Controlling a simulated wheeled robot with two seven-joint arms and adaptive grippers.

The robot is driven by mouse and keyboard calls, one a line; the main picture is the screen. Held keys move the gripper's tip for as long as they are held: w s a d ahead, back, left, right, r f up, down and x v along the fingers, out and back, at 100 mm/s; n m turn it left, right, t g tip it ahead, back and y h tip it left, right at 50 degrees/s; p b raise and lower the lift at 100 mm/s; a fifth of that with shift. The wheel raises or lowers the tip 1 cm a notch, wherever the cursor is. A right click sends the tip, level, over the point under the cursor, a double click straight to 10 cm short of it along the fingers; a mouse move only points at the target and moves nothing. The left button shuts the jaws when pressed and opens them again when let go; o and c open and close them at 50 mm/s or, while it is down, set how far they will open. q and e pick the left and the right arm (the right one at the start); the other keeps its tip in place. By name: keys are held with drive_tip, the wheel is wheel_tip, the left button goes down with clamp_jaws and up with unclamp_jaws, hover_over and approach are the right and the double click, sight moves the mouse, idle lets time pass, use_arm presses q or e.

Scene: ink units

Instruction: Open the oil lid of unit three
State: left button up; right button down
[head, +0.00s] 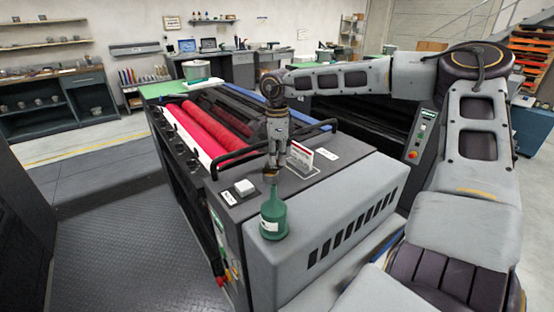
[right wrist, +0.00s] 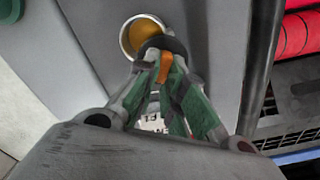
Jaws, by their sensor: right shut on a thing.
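My right gripper (head: 271,170) reaches down over the near end of the press unit (head: 330,205). In the right wrist view its fingers (right wrist: 163,70) are closed together, with a small orange-brown piece between the tips. Just beyond the tips is a round filler opening (right wrist: 145,34) with a pale rim and amber inside. A dark lid-like part (right wrist: 165,44) lies against the opening's near edge at the fingertips and covers part of it; the fingers hide its exact hold. The opening looks at least partly uncovered. My left gripper is not in view.
A green oil can (head: 273,215) stands upright on the unit's grey cover, close below the gripper. A white block (head: 244,187) and a small upright sign (head: 300,155) flank the gripper. A black rail (head: 228,163) and red rollers (head: 215,133) lie behind.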

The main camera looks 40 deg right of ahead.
drive_tip(key=n, duration=0.2)
drive_tip(key=w+n, duration=0.1)
drive_tip(key=n, duration=0.1)
drive_tip(key=shift+w+d, duration=0.2)
drive_tip(key=shift+d, duration=0.2)
drive_tip(key=shift+w+n, duration=0.25)
drive_tip(key=shift+n, duration=0.45)
drive_tip(key=shift+w+n, duration=0.2)
drive_tip(key=shift+n, duration=0.5)
drive_tip(key=c, duration=1.5)
unclamp_jaws()
drive_tip(key=shift+r, duration=6.05)
drive_tip(key=shift+f, duration=0.1)
